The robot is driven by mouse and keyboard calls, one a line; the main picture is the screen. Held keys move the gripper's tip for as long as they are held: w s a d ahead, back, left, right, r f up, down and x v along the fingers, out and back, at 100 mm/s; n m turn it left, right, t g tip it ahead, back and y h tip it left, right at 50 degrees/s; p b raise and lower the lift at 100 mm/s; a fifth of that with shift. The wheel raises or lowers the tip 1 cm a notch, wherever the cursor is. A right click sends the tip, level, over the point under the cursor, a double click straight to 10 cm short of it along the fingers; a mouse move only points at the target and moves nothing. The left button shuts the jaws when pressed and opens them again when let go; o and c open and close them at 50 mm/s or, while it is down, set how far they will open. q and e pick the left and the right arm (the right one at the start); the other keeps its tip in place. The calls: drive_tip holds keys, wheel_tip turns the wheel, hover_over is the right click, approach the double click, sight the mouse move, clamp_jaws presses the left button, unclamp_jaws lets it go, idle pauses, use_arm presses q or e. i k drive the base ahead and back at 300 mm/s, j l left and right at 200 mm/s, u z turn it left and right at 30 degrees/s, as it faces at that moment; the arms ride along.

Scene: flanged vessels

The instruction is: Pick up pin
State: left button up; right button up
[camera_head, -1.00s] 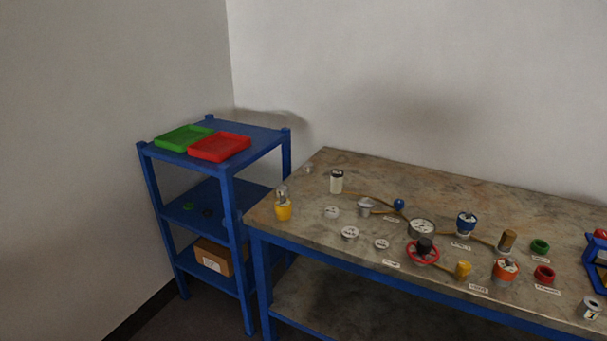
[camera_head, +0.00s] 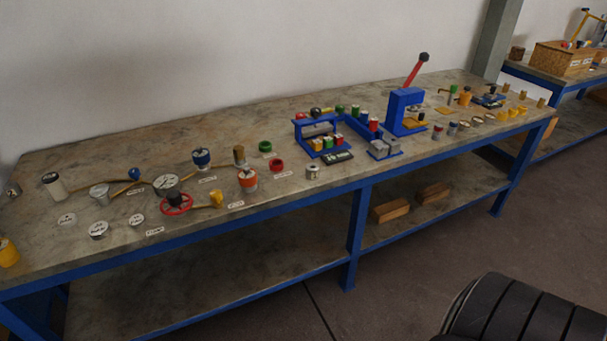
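The long workbench (camera_head: 290,110) carries many small parts, and I cannot tell for sure which one is the pin. Several small brass-coloured cylinders stand at its right end, one of them here (camera_head: 541,102). A brown upright cylinder (camera_head: 239,155) stands left of the middle, near a green ring (camera_head: 265,147) and a red ring (camera_head: 277,165). A blue press (camera_head: 405,112) with a raised red lever (camera_head: 415,72) stands right of the middle. Neither of my grippers is in view.
A blue rack (camera_head: 321,146) with coloured pieces stands mid-bench. A red handwheel (camera_head: 176,207), gauge (camera_head: 166,184) and labelled discs sit at the left. Wooden blocks (camera_head: 390,210) lie on the lower shelf. Another bench at the far right holds a wooden crate (camera_head: 562,58).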

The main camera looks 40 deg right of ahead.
sight(355, 111)
drive_tip(key=z, duration=1.6)
drive_tip(key=i+l, duration=0.1)
